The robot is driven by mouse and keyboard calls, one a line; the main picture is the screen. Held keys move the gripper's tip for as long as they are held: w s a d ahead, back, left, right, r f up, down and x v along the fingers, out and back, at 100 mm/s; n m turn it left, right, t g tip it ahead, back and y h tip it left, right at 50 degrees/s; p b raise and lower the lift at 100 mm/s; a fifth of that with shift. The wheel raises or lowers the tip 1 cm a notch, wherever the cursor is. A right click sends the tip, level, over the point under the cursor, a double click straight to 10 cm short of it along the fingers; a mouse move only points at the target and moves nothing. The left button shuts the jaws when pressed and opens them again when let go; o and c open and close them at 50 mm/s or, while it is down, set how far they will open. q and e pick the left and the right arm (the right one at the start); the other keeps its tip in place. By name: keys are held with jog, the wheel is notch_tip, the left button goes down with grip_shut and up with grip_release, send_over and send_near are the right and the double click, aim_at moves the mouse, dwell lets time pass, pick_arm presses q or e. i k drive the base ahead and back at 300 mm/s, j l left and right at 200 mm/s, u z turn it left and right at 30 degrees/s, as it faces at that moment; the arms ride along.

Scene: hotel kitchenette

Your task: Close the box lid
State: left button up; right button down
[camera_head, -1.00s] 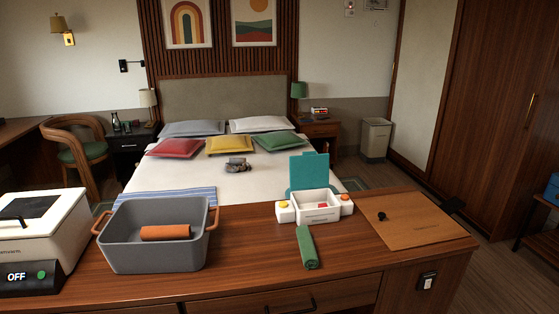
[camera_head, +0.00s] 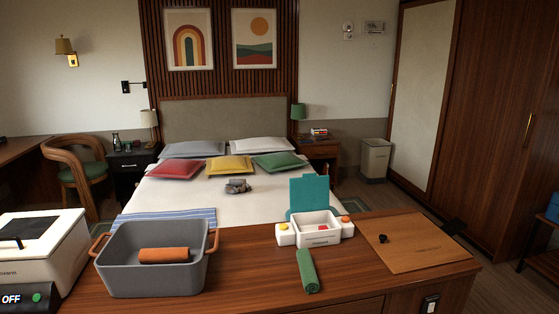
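A small white box (camera_head: 318,239) stands on the wooden counter, right of centre. Its teal lid (camera_head: 310,194) is open and stands upright at the back. A small red item (camera_head: 323,227) lies inside the box. A yellow button (camera_head: 283,227) shows on the box's left side block and an orange one (camera_head: 346,219) on the right side block. Neither of my grippers is in view.
A rolled green cloth (camera_head: 308,271) lies just in front of the box. A grey bin (camera_head: 120,270) holding an orange roll (camera_head: 164,255) stands left, beside a white appliance (camera_head: 52,252). A wooden board (camera_head: 425,256) with a black knob (camera_head: 383,239) lies right.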

aim_at(310, 191)
jog(key=u, duration=0.3)
jog(key=i+l+u, duration=0.1)
jog(key=l+u, duration=0.6)
jog(key=u, duration=0.15)
jog(key=l+u, duration=0.25)
jog(key=l, duration=1.4)
